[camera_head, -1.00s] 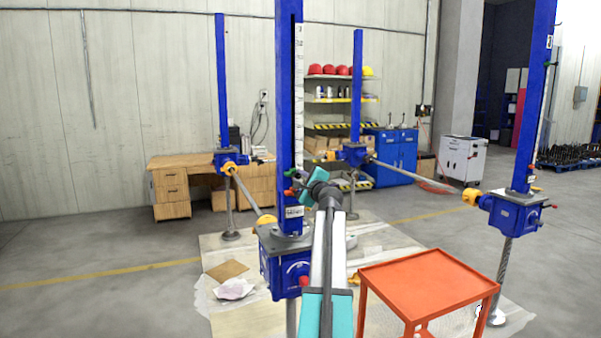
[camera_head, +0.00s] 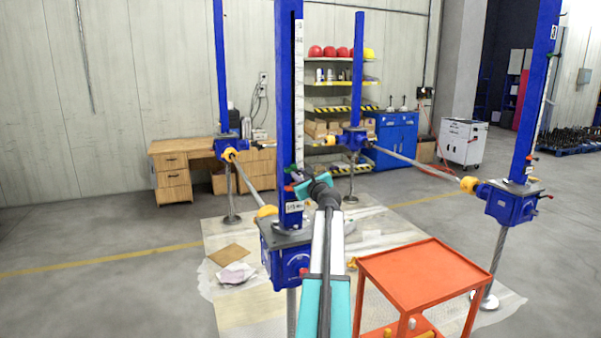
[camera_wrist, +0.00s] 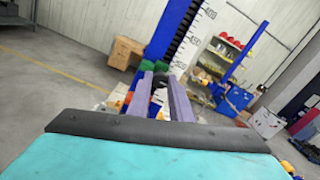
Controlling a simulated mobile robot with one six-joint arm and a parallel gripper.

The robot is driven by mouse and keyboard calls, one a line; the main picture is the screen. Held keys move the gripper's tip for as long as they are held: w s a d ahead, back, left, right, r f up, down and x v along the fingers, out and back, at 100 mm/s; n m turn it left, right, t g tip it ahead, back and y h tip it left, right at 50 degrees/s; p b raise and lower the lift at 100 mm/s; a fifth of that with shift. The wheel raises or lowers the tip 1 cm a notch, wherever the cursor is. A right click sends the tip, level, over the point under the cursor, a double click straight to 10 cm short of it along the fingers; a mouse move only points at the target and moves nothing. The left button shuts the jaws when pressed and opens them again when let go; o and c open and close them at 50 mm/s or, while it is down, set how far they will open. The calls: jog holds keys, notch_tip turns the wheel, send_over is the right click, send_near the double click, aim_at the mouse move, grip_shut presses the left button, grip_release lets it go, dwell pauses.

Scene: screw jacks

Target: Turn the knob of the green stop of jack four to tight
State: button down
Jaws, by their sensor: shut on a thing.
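The nearest jack has a blue column (camera_head: 289,90) with a white scale and a blue gear body (camera_head: 285,262). The green stop (camera_wrist: 150,70) sits low on this column; in the wrist view its green parts show just beyond my fingertips. My gripper (camera_wrist: 161,84) is at the stop, its two grey fingers shut on the stop's knob, which they mostly hide. In the head view my gripper (camera_head: 299,181) is beside the column's foot, just above a small red part (camera_head: 289,188). The white label on the jack is too small to read surely.
An orange trolley (camera_head: 425,272) stands close at the right of my arm. Other blue jacks (camera_head: 232,145) stand behind and at the right (camera_head: 512,202), joined by shafts. A wooden desk (camera_head: 172,178) is at the back left.

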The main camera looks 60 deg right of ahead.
jog(key=shift+s+f, duration=0.1)
jog(key=shift+f, duration=0.1)
jog(key=c, duration=1.6)
grip_release()
jog(key=shift+r, duration=0.1)
jog(key=shift+s, duration=0.1)
jog(key=shift+b+v, duration=2.1)
jog(key=shift+v, duration=4.75)
